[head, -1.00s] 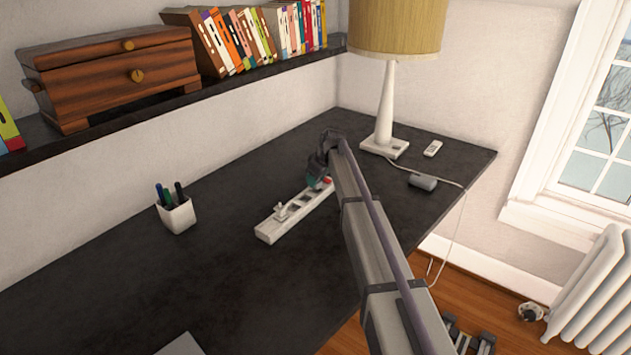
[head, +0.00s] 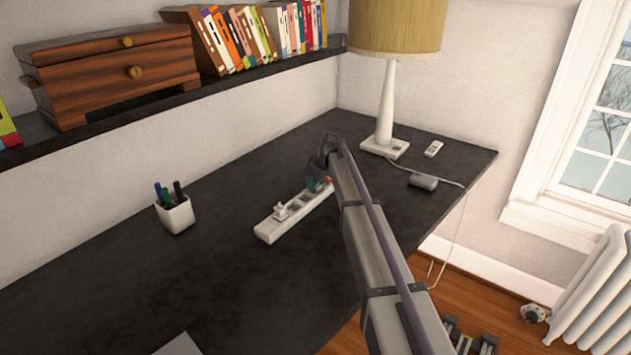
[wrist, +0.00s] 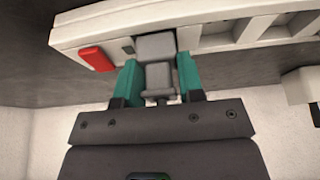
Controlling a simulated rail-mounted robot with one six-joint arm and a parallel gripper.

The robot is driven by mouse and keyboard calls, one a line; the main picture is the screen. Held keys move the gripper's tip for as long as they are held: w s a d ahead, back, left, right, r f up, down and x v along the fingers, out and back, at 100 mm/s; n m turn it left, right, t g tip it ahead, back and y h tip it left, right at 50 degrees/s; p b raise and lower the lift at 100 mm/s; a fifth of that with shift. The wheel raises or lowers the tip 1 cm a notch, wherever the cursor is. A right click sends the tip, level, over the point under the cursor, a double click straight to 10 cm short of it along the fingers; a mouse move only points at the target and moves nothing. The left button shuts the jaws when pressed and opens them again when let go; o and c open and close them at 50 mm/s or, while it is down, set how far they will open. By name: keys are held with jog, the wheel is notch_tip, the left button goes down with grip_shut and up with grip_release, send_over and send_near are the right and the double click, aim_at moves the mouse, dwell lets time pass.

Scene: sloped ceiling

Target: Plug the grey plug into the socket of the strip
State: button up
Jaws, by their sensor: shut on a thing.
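The white power strip (head: 268,231) lies on the dark desk. In the wrist view the strip (wrist: 230,12) runs across the top, with a red switch (wrist: 97,59) at left and several sockets to the right. My gripper (wrist: 157,82) has teal fingers shut on the grey plug (wrist: 156,46). The plug is at the socket place closest to the red switch and overlaps the strip's face; how deep it sits cannot be told. In the head view my gripper (head: 319,186) is at the strip's far end, and the arm hides part of it.
A white plug (head: 281,211) stands in the strip's near part. A pen cup (head: 175,216) is to the left.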

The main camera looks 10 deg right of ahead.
jog(key=shift+f+b, duration=0.35)
jog(key=shift+f, duration=0.05)
jog(key=o, duration=1)
jog(key=p+v, duration=1)
jog(key=shift+r, duration=0.4)
jog(key=shift+d, duration=0.1)
jog(key=s+a+f+m+g+h, duration=0.1)
jog(key=s+m, duration=0.7)
jog(key=s, duration=3.4)
jog(key=shift+a+m+g+h, duration=0.3)
jog(key=shift+a+g+h, duration=0.6)
jog(key=shift+g+h, duration=0.25)
